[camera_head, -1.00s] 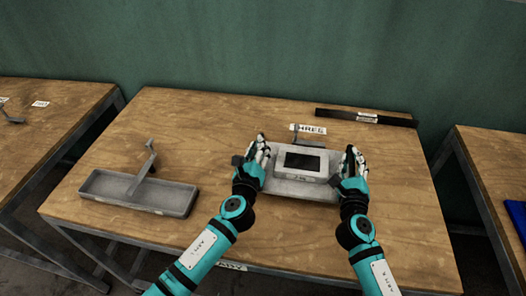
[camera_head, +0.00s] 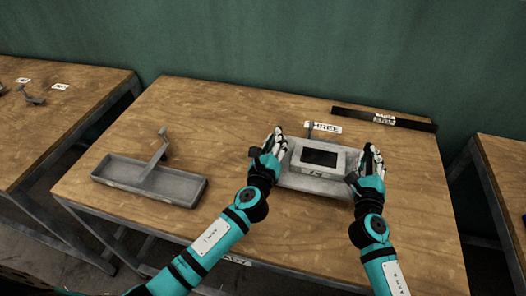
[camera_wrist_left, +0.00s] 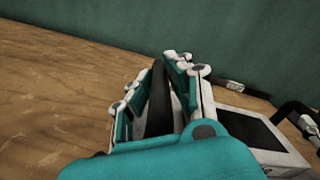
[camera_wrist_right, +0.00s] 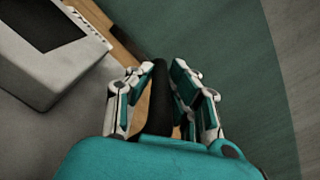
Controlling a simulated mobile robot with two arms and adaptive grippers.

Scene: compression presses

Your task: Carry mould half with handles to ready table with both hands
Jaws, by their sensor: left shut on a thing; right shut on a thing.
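The mould half with handles (camera_head: 310,182) is a grey block with a dark rectangular recess on a wider plate. It is at the right-middle of the wooden ready table (camera_head: 230,245) in the head view. My left gripper (camera_head: 275,147) is shut on its left black handle, which shows between the fingers in the left wrist view (camera_wrist_left: 158,100). My right gripper (camera_head: 371,162) is shut on the right black handle, seen between the fingers in the right wrist view (camera_wrist_right: 158,100). I cannot tell whether the plate touches the table.
A "THREE" label (camera_head: 324,127) and a dark bar (camera_head: 385,118) are behind the mould half. Other tables stand left (camera_head: 90,85) and right (camera_head: 505,160). Bare wood lies between tray and mould.

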